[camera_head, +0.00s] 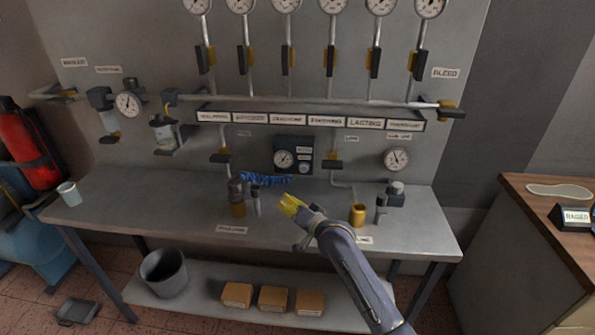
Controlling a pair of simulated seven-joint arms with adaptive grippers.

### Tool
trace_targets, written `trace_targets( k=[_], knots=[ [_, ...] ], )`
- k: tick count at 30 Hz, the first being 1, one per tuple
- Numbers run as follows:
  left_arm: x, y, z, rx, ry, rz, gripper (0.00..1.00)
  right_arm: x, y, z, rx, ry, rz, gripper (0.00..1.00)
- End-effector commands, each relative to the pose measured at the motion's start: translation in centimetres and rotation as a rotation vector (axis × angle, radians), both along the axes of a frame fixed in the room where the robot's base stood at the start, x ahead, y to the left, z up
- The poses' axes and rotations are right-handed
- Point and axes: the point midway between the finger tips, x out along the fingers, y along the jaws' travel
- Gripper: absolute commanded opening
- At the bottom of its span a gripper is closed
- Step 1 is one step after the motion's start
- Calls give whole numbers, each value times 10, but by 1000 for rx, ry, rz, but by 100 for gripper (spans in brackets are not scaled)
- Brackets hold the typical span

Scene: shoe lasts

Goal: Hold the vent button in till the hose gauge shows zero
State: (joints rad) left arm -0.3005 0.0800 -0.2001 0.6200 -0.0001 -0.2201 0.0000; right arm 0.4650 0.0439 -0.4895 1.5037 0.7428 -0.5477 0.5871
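My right gripper (290,203), with yellow fingertips, is over the middle of the grey bench, pointing up and left. Nothing shows clearly between its fingers, and their gap is too small to judge. A dark panel box (293,142) on the back wall carries a small round gauge (283,159) and a round button-like part (304,168) with tiny unreadable labels. The gripper is in front of this box and apart from it. A blue coiled hose (264,181) lies below the box. Another gauge (397,158) hangs to the right. I cannot tell which is the hose gauge. My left gripper is not in view.
A dark and brass tool (237,198) stands left of my gripper. A brass cup (357,215) and a small dark fitting (396,193) stand to the right. Several gauges and pipes line the wall above. A white mug (69,194) stands far left. The left bench top (140,205) is clear.

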Motion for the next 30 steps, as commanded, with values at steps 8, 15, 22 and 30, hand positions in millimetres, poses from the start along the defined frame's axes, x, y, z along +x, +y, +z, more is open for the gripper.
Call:
trace_targets(
  k=[8,15,22,30],
  knots=[
    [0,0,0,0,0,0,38,23,-29,13,-80,-76,-81,0],
    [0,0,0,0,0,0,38,27,-34,15,-96,-90,-96,0],
    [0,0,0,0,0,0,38,27,-34,15,-95,-89,-96,0],
    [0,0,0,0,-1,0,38,37,-35,15,-97,-90,-95,0]
  ],
)
